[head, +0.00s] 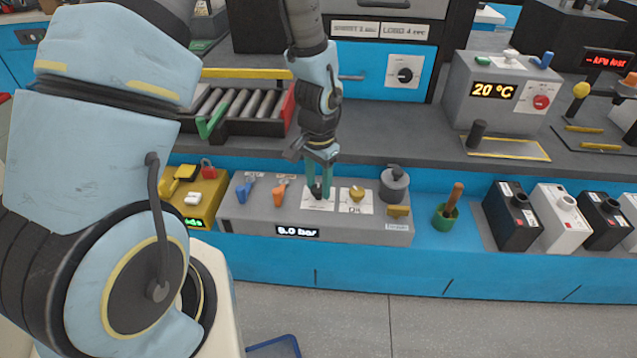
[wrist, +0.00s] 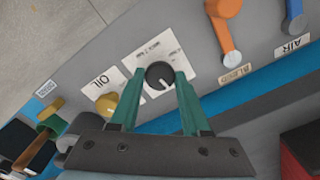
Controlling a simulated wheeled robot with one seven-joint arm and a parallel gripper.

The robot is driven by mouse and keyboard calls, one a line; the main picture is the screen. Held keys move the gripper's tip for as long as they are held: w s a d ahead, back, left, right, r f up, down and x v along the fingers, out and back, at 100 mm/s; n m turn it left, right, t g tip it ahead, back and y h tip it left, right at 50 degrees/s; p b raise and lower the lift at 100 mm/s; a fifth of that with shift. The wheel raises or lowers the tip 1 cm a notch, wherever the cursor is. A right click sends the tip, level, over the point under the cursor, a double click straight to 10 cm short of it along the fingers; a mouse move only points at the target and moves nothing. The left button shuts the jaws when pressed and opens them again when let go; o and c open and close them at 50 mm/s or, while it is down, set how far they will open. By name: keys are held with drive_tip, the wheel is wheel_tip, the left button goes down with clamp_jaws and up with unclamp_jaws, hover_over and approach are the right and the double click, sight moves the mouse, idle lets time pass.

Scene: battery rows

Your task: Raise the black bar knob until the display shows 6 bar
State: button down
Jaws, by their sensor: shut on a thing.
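The black bar knob (wrist: 159,75) sits on a white dial card (wrist: 150,55) on the grey panel. In the wrist view the green fingers of my gripper (wrist: 160,78) are on either side of it, shut on it. In the head view my gripper (head: 318,185) points down at the same knob (head: 317,193), which the fingers partly cover. The display (head: 297,231) on the panel's front is lit and shows a value in bar; its first digit is too small to read surely, the rest looks like ".0 bar".
On the same panel (head: 240,212) are a blue lever (head: 249,187), an orange lever (head: 281,190), a yellow oil knob (head: 357,194) and a dark grey cylinder (head: 394,183). A yellow box (head: 208,214) stands left; a green cup (head: 445,218) and several batteries (head: 511,215) stand right.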

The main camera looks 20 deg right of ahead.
sight(319, 188)
drive_tip(key=m, duration=0.3)
drive_tip(key=shift+m, duration=0.3)
drive_tip(key=shift+m+p, duration=0.55)
drive_tip(key=shift+m, duration=1.25)
drive_tip(key=shift+c, duration=1.8)
unclamp_jaws()
wheel_tip(319, 188, up, 11)
drive_tip(key=shift+f, duration=0.1)
